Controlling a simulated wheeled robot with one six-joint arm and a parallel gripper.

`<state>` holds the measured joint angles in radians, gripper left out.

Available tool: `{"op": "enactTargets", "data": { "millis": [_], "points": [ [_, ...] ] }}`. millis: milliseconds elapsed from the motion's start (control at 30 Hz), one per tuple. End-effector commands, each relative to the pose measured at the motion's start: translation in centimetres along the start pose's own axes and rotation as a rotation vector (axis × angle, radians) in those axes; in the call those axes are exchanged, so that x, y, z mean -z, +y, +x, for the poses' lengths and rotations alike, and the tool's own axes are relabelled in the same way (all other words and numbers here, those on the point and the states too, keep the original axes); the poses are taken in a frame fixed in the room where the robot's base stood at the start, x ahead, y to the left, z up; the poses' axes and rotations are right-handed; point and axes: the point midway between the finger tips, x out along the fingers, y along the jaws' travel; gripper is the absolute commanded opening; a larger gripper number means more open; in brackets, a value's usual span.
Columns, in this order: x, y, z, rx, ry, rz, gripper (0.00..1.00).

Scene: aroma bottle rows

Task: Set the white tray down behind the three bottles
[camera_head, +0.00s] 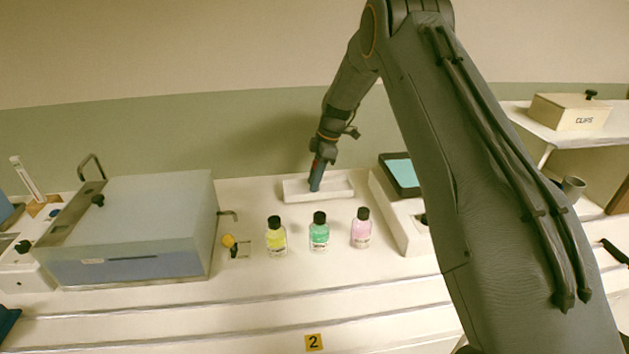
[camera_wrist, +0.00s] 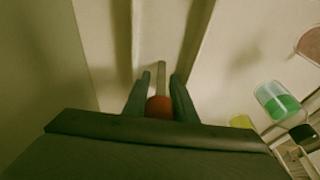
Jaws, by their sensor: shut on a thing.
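The white tray (camera_head: 336,194) is behind the row of three bottles, near the back wall. The bottles have black caps: yellow (camera_head: 276,239) on the left, green (camera_head: 319,236) in the middle, pink (camera_head: 361,233) on the right. My gripper (camera_head: 315,187) points down at the tray, shut on its wall; a thin pale strip (camera_wrist: 160,72) shows between the fingers (camera_wrist: 161,80) in the wrist view. The tray looks level; I cannot tell whether its underside touches the bench. The green bottle (camera_wrist: 277,102) stands to the right in the wrist view.
A large grey box-shaped device (camera_head: 135,225) stands left, with a small yellow-topped item (camera_head: 229,241) beside it. A white unit with a teal-topped panel (camera_head: 403,172) stands close right of the tray. Bare bench lies between tray and bottles.

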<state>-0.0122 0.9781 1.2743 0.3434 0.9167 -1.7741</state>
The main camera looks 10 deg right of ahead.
Motion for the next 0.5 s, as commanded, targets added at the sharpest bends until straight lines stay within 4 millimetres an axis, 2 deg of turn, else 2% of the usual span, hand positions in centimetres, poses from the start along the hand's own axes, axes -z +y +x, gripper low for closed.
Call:
{"op": "enactTargets", "data": {
  "millis": [100,433,467,500],
  "points": [
    [-0.24,0.04,0.86,-0.002,0.0,0.001,0.0],
    [-0.34,0.07,1.24,-0.002,0.0,0.001,0.0],
    [-0.34,0.04,1.24,-0.001,0.0,0.001,0.28],
    [-0.33,0.03,1.2,-0.001,0.0,0.001,0.35]
  ]
}}
